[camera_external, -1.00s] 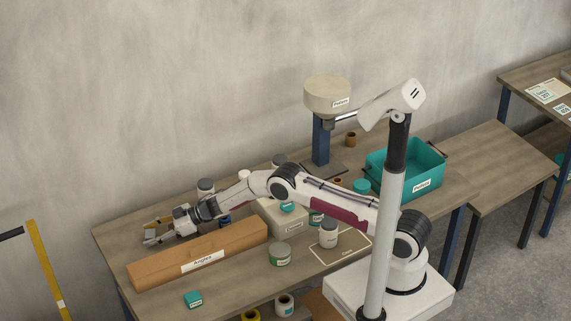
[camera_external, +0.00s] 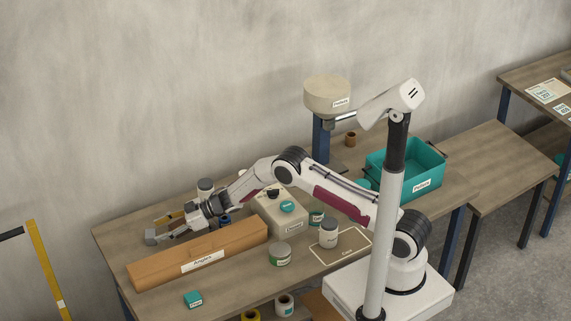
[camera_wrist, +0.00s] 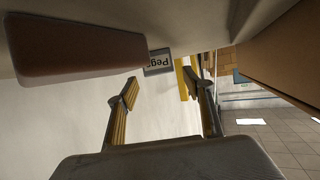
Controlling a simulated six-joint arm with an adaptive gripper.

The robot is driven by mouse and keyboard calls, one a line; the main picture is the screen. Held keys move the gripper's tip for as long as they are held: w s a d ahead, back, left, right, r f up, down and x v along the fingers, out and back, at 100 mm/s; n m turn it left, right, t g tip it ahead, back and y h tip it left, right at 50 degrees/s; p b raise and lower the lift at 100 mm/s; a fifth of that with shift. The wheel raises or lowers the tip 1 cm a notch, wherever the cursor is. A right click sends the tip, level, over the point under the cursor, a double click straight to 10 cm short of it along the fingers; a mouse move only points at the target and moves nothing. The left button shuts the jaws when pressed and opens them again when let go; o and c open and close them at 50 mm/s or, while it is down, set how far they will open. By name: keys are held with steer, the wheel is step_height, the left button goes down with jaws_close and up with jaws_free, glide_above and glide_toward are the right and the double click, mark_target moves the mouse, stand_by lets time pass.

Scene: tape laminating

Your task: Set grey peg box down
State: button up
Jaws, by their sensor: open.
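The grey peg box (camera_external: 151,237) is at the far left end of the table, behind the long orange-brown box. In the wrist view the peg box (camera_wrist: 158,70) shows its "Pegs" label upside down, just beyond the fingertips. My gripper (camera_external: 168,229) is to the right of the peg box with its fingers apart. In the wrist view my gripper (camera_wrist: 160,86) has both yellow-padded fingers spread and nothing between them. The underside of the peg box is too small to make out.
The long "Angles" box (camera_external: 225,246) lies close in front of my gripper. A grey-lidded jar (camera_external: 205,186) stands behind my wrist.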

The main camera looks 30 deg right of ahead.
steer(key=shift+v, duration=1.45)
steer(key=shift+w+r, duration=0.1)
steer(key=shift+r, duration=0.05)
